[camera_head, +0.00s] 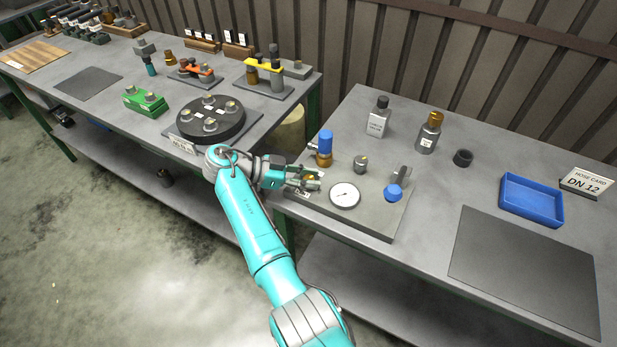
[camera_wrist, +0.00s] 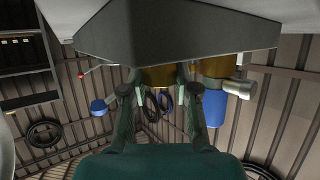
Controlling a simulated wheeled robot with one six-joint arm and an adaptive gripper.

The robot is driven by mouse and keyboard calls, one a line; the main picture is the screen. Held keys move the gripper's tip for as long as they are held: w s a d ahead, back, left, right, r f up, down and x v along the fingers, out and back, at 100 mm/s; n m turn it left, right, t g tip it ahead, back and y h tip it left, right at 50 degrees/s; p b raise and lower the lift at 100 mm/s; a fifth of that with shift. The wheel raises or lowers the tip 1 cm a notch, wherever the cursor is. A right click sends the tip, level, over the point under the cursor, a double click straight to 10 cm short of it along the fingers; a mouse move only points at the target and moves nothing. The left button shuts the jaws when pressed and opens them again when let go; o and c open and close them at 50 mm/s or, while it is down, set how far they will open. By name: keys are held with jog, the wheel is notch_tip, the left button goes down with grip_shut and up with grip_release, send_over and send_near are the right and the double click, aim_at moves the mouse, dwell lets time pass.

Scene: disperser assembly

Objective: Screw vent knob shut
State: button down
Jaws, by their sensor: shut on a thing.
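My gripper (camera_head: 308,180) is at the left end of the grey panel block (camera_head: 370,223) on the right bench. In the wrist view, which looks upside down, my gripper (camera_wrist: 159,90) has its two fingers on either side of a brass knob (camera_wrist: 158,76), shut on it, close against the grey block (camera_wrist: 175,35). I take this to be the vent knob. In the head view, the fingers hide most of it. How far it is turned cannot be told.
A brass valve with a blue top (camera_head: 325,147) stands close beside my gripper. A gauge (camera_head: 344,195), a small grey knob (camera_head: 360,163) and a blue-knobbed lever (camera_head: 394,192) share the block.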

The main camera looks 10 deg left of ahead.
jog(key=shift+f, duration=0.1)
jog(key=c, duration=0.8)
grip_release()
jog(key=shift+c, duration=0.2)
